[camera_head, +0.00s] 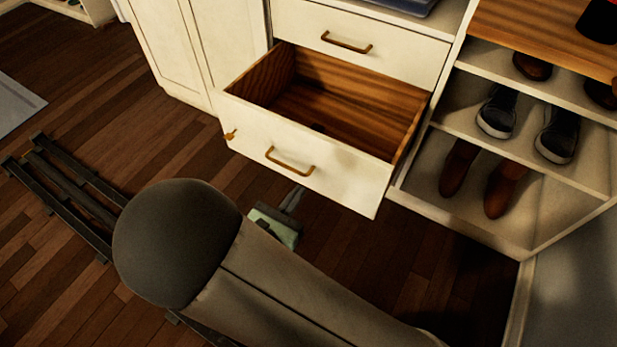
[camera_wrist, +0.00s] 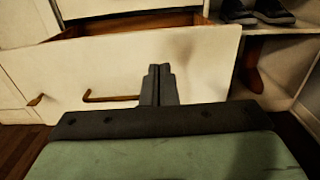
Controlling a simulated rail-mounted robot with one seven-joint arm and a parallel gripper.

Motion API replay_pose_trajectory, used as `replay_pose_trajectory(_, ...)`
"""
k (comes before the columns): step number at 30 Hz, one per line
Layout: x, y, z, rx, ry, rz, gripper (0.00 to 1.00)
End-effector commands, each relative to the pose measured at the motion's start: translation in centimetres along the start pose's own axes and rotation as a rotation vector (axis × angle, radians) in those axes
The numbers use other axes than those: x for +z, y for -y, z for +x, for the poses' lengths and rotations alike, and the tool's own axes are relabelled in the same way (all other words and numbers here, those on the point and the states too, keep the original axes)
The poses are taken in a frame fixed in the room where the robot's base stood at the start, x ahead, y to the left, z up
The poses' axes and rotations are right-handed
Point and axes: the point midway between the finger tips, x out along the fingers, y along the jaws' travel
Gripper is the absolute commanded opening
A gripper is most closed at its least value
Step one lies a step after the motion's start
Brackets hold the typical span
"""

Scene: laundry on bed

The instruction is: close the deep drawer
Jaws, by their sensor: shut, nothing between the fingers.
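The deep drawer (camera_head: 306,160) is the lower white-fronted drawer of the cabinet. It is pulled far out, and its wooden inside looks empty apart from a small dark spot. Its brass handle (camera_head: 289,162) is on the front and also shows in the wrist view (camera_wrist: 110,97). My gripper (camera_wrist: 159,72) is shut and empty, with its fingers pointing at the drawer front, right of the handle. I cannot tell whether the fingertips touch the front. In the head view my gripper (camera_head: 295,195) is low in front of the drawer, partly hidden by my arm.
A shut drawer (camera_head: 350,41) is above the open one. An open shelf unit (camera_head: 480,225) with several shoes stands to the right. White cabinet doors (camera_head: 175,45) are on the left. The wooden floor (camera_head: 75,80) is mostly clear; a grey mat (camera_head: 15,103) lies at the far left.

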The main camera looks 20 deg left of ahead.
Motion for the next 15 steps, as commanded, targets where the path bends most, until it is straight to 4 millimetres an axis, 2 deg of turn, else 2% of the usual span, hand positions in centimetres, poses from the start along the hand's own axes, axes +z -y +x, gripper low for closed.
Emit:
replay_pose_trajectory(5, 0.0, 0.2, 2.8, -0.008, 0.0, 0.002, 0.0)
replay_pose_trajectory(15, -0.1, 0.3, 10.0, -0.009, -0.001, 0.003, 0.0)
